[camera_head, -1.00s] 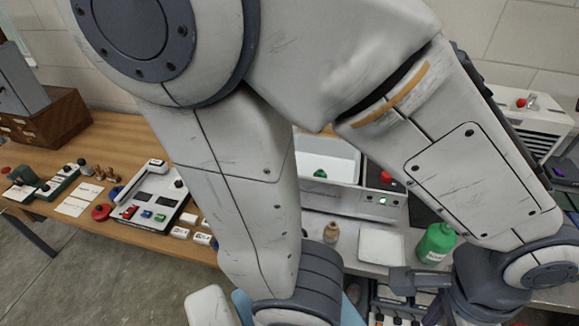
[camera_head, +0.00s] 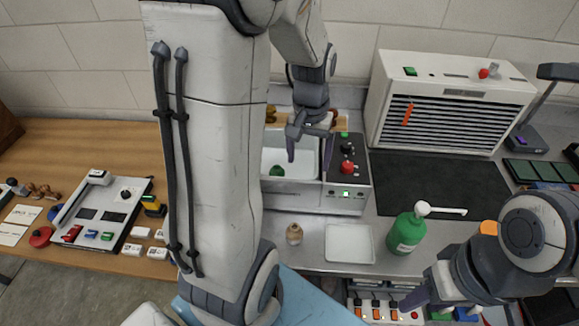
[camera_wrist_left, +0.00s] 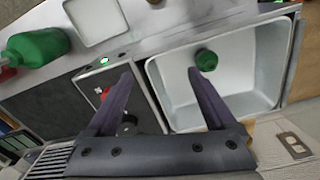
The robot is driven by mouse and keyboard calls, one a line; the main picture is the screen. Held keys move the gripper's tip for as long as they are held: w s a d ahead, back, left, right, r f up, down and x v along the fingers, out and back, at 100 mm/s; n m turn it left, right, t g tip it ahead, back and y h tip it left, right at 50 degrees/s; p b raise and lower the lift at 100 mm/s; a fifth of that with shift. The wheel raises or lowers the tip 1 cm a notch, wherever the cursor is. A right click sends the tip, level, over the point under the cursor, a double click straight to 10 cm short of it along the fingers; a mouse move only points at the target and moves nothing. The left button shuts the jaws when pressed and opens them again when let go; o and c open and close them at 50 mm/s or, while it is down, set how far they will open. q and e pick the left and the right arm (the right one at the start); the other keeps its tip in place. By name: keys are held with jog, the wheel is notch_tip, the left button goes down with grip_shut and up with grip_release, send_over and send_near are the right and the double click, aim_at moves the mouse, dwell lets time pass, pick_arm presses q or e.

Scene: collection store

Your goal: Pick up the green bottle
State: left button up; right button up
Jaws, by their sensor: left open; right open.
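The green bottle (camera_head: 407,232) stands upright on the grey counter, with a white pump nozzle and a pale label. It also shows at the left edge of the left wrist view (camera_wrist_left: 38,47). My left gripper (camera_head: 310,148) is open and empty above the white basin, behind and left of the bottle. Its two purple fingers (camera_wrist_left: 160,75) are spread apart in the left wrist view. My right gripper (camera_head: 432,302) is low at the front, nearer than the bottle and not around it. It is open; my forearm partly hides it.
The basin (camera_head: 290,155) holds a small green object (camera_head: 277,171). A dark mat (camera_head: 430,180) lies behind the bottle, before a louvred white unit (camera_head: 455,98).

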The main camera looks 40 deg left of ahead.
aim_at(277, 169)
pick_arm(q)
jog(key=a+n, duration=0.1)
jog(key=a, duration=0.1)
jog(key=a+f, duration=0.1)
jog(key=a, duration=0.2)
jog(key=a+f+n, duration=0.1)
jog(key=a, duration=0.2)
jog(key=shift+s+a+n, duration=0.15)
jog(key=shift+s+n, duration=0.1)
jog(key=shift+n, duration=0.05)
jog(key=f, duration=0.4)
jog(key=shift+a+f, duration=0.25)
jog(key=shift+f, duration=0.05)
jog(key=shift+w+a+f+p, duration=0.1)
jog(key=shift+f+p, duration=0.15)
jog(key=shift+f, duration=0.75)
jog(key=shift+s+a+f+p, duration=0.1)
jog(key=shift+f+p, duration=0.2)
jog(key=shift+f, duration=0.7)
jog(key=shift+w+a+f+p, duration=0.1)
jog(key=shift+f+p, duration=0.15)
jog(key=shift+f, duration=0.75)
grip_shut()
